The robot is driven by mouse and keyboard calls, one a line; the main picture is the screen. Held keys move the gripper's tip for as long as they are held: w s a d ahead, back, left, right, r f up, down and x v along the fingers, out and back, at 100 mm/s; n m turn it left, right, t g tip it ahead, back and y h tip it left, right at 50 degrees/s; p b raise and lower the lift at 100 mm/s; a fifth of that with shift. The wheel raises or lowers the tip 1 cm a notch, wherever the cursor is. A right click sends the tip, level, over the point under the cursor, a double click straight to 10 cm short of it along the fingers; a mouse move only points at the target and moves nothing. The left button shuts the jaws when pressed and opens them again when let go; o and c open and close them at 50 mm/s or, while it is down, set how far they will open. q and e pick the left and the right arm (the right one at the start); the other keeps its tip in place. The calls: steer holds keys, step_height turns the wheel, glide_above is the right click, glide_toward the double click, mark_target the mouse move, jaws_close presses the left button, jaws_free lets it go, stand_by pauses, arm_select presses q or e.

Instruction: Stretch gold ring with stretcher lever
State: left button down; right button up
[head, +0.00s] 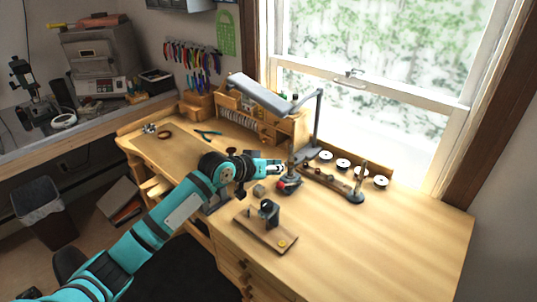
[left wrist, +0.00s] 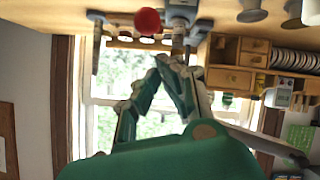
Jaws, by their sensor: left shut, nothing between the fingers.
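My left gripper (head: 279,168) is shut and empty, just left of the upright post of a small dark bench tool (head: 289,185) with a red part at its base. This looks like the ring stretcher, and the red part may be its lever knob. In the left wrist view, which is upside down, the fingers (left wrist: 168,62) close together near a grey post (left wrist: 178,38), and a red ball (left wrist: 148,21) shows beside it. I cannot tell whether they touch. A small gold spot, maybe the gold ring (head: 282,244), is on a wooden board's near corner. My right gripper is out of view.
The wooden board (head: 258,232) carries a dark upright tool (head: 269,212). A lamp (head: 262,95) overhangs the back. The right of the bench is clear.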

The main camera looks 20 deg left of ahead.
arm_select(q)
steer(key=shift+s+d+f, duration=0.2)
steer(key=shift+s+f, duration=0.15)
steer(key=shift+f, duration=0.3)
steer(key=shift+t+h, duration=0.3)
steer(key=shift+t, duration=0.4)
steer(key=s+f+b, duration=0.1)
steer(key=f, duration=0.1)
steer(key=s+a+f+b, duration=0.1)
steer(key=b, duration=0.1)
steer(key=shift+s+f, duration=0.3)
steer(key=shift+f, duration=0.05)
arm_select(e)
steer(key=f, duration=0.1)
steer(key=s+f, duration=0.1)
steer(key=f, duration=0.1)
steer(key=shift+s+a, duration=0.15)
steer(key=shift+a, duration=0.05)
arm_select(q)
steer(key=shift+r, duration=0.15)
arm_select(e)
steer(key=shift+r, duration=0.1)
